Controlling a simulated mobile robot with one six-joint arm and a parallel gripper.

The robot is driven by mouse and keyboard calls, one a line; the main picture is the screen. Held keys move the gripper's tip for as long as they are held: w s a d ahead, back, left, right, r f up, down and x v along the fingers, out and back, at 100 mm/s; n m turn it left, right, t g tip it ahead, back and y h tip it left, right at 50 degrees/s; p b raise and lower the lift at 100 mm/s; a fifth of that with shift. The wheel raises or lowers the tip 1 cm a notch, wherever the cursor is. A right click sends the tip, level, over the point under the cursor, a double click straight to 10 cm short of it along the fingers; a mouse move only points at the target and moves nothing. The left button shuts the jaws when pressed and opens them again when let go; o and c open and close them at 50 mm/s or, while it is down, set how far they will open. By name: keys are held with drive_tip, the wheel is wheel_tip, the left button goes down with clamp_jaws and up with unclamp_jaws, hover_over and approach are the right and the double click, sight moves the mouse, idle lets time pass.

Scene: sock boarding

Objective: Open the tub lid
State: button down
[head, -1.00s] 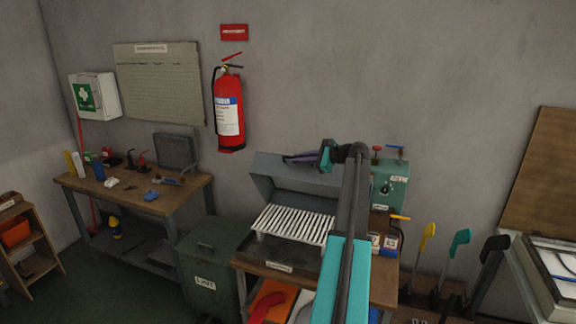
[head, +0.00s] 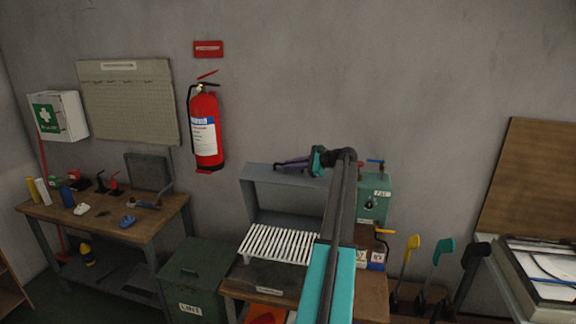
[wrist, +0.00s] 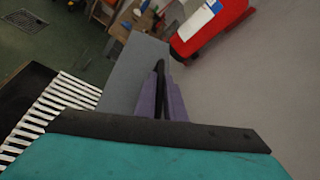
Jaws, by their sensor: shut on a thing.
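The grey lid (head: 248,205) stands raised at the back of the tub on the bench, with a row of white slats (head: 277,243) below it. The lid's grey panel also shows in the wrist view (wrist: 128,78), beside my fingers. My gripper (head: 290,164) is at the lid's upper edge, with purple fingers and a teal and black wrist. In the wrist view my fingers (wrist: 161,98) are shut with a dark bar between them. The exact grip on the lid is partly hidden. My arm hides the lid's right part.
A green box with dials (head: 374,196) stands right of the lid. A green lint bin (head: 196,270) stands on the floor to the left. A red extinguisher (head: 205,128) hangs on the wall. Coloured-handled tools (head: 411,245) stand at right.

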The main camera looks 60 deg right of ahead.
drive_tip(key=shift+a, duration=0.1)
drive_tip(key=c, duration=1.8)
unclamp_jaws()
drive_tip(key=shift+c, duration=0.2)
drive_tip(key=shift+s+b, duration=0.3)
drive_tip(key=shift+s, duration=0.15)
drive_tip(key=b+v, duration=0.5)
drive_tip(key=v, duration=0.7)
drive_tip(key=shift+s+r, duration=0.25)
drive_tip(key=shift+s, duration=0.2)
